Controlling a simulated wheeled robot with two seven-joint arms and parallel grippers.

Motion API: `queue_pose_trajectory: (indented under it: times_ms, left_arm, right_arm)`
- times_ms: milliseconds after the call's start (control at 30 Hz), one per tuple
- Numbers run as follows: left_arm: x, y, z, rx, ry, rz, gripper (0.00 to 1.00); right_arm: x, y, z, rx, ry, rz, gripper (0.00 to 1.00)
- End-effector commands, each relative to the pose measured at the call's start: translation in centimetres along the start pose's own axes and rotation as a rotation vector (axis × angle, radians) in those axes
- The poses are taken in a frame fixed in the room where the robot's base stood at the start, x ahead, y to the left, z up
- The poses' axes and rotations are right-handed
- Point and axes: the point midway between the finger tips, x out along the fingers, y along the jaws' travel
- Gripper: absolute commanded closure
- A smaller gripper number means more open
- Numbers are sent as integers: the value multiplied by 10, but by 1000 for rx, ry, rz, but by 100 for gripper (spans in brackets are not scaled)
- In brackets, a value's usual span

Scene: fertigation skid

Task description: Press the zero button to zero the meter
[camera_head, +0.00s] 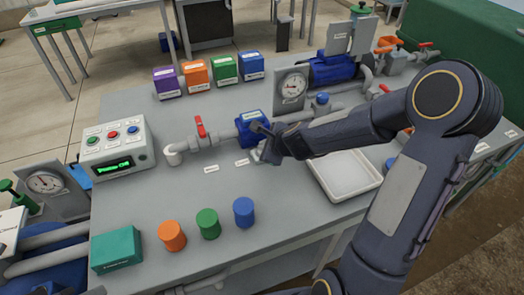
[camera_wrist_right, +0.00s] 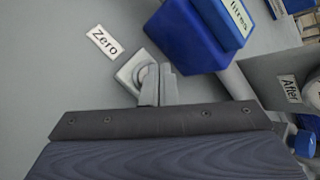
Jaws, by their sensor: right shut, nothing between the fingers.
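The zero button is a pale round cap on a square plate (camera_wrist_right: 131,72) in the right wrist view, beside the "Zero" label (camera_wrist_right: 104,41). The blue meter (camera_wrist_right: 190,35), with a "litres" label, stands right next to it. In the head view the meter (camera_head: 250,130) sits in the grey pipe line. My right gripper (camera_head: 264,152) is shut and empty, just in front of the meter. In the wrist view its fingertips (camera_wrist_right: 158,80) overlap the button's edge and partly hide it. I cannot tell whether they touch it. My left gripper is not in view.
A control box (camera_head: 118,148) with coloured buttons stands left. A red-handled valve (camera_head: 200,128) is on the pipe. A white tray (camera_head: 345,174) lies to the right under my arm. Several coloured caps stand at the table's front; coloured boxes stand behind.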

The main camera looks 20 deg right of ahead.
Motion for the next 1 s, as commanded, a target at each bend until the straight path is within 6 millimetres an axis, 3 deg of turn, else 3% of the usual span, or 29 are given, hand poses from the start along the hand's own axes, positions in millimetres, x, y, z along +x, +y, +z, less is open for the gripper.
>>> queue_pose_trajectory:
  times_ms: [1000]
  left_arm:
    - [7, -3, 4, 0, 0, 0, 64]
  right_arm:
    - [5, 4, -4, 0, 0, 1, 100]
